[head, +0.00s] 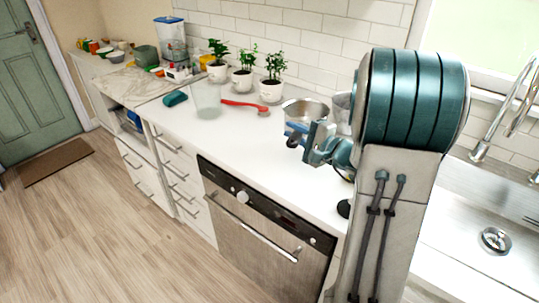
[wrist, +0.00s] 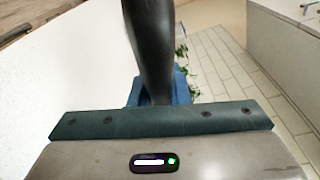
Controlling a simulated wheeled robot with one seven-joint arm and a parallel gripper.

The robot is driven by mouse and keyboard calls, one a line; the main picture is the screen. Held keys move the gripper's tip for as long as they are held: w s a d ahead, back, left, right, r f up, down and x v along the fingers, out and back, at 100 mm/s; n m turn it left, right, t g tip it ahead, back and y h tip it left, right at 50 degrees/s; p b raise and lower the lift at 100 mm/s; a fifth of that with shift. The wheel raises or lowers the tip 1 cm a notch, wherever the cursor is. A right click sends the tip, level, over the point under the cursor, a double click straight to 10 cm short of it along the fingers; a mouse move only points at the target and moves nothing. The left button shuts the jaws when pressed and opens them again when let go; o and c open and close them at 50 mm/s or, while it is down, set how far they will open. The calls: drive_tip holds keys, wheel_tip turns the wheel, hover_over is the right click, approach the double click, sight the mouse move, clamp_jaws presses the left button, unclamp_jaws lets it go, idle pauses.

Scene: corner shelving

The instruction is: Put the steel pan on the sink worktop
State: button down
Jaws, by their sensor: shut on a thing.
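The steel pan (head: 306,106) shows in the head view as a shiny round bowl over the white worktop, beside the tiled wall. My gripper (head: 318,137) is just in front of it, partly hidden by my own arm. In the wrist view my gripper (wrist: 158,92) is shut on a dark, smooth handle (wrist: 150,45), which runs up out of the picture. The handle looks like the pan's, but its join to the bowl is hidden. I cannot tell whether the pan touches the worktop. The sink worktop (head: 452,236) is at the right, with a steel basin, drain and tap.
A dishwasher (head: 262,225) is below. Open floor lies at the left. My arm hides the counter near the sink.

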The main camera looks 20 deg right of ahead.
drive_tip(key=shift+w+a+f+p, duration=0.25)
drive_tip(key=shift+w+a+f, duration=0.25)
drive_tip(key=shift+a+f, duration=0.85)
drive_tip(key=shift+w+a+f+p, duration=0.3)
drive_tip(key=shift+w+a+f, duration=0.15)
drive_tip(key=shift+a+f, duration=0.95)
drive_tip(key=shift+w+a+f+p, duration=0.25)
drive_tip(key=shift+w+a+f, duration=0.25)
drive_tip(key=shift+a+f, duration=0.85)
drive_tip(key=shift+d+f, duration=0.35)
drive_tip(key=shift+f, duration=0.1)
drive_tip(key=c, duration=1.4)
unclamp_jaws()
drive_tip(key=shift+o, duration=0.2)
drive_tip(key=shift+r, duration=0.15)
